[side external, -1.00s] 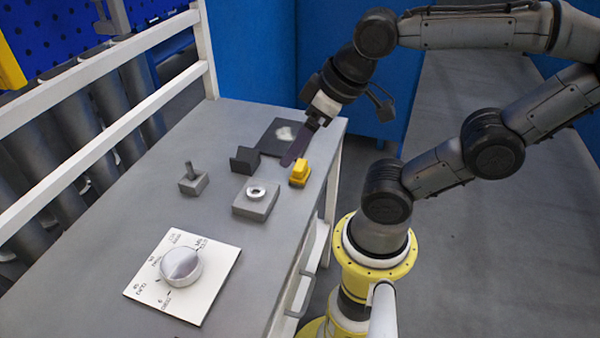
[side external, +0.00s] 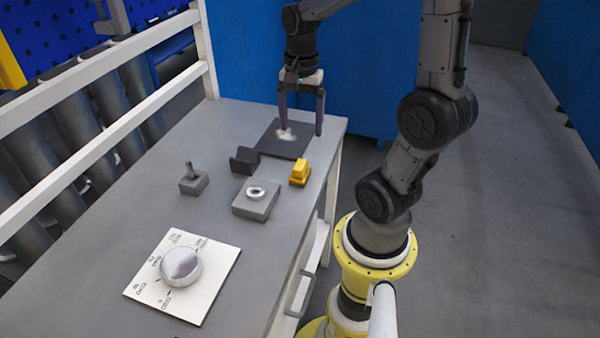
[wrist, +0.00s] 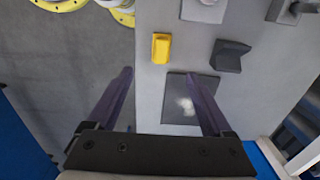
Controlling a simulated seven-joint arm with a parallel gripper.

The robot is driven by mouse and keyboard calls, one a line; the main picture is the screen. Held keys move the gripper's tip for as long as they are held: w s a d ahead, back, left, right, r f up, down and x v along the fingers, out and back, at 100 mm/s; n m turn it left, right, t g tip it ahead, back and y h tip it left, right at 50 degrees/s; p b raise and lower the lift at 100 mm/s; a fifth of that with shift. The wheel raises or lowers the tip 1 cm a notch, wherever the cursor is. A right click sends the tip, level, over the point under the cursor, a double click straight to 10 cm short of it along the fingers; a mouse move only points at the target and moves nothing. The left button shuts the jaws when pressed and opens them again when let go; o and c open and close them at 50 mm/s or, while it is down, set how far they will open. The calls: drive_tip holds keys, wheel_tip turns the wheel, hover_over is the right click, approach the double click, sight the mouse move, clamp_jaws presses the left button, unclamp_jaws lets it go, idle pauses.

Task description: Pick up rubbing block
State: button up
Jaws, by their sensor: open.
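The rubbing block is most likely the small yellow block (side external: 299,173) near the table's right edge; it also shows in the wrist view (wrist: 161,48), upper middle. My gripper (side external: 301,131) is open and empty, its two long dark purple fingers pointing down over the far end of the table, around the dark mat. The yellow block is apart from the fingers, on the near side of them in the side view. In the wrist view the block is beyond the fingertips (wrist: 160,75), roughly centred between them.
A dark mat (side external: 270,146) with a whitish patch lies beyond the block. A dark bracket (side external: 245,160), a grey block with a metal ring (side external: 254,203) and a grey block with a peg (side external: 194,182) stand left. A white plate with a round metal flanged part (side external: 181,266) lies nearer.

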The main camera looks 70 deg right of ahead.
sight(300, 164)
wheel_tip(300, 164, down, 14)
drive_tip(key=shift+w+r, duration=0.15)
drive_tip(key=shift+r, duration=0.1)
idle(0.4)
drive_tip(key=shift+c, duration=0.3)
clamp_jaws()
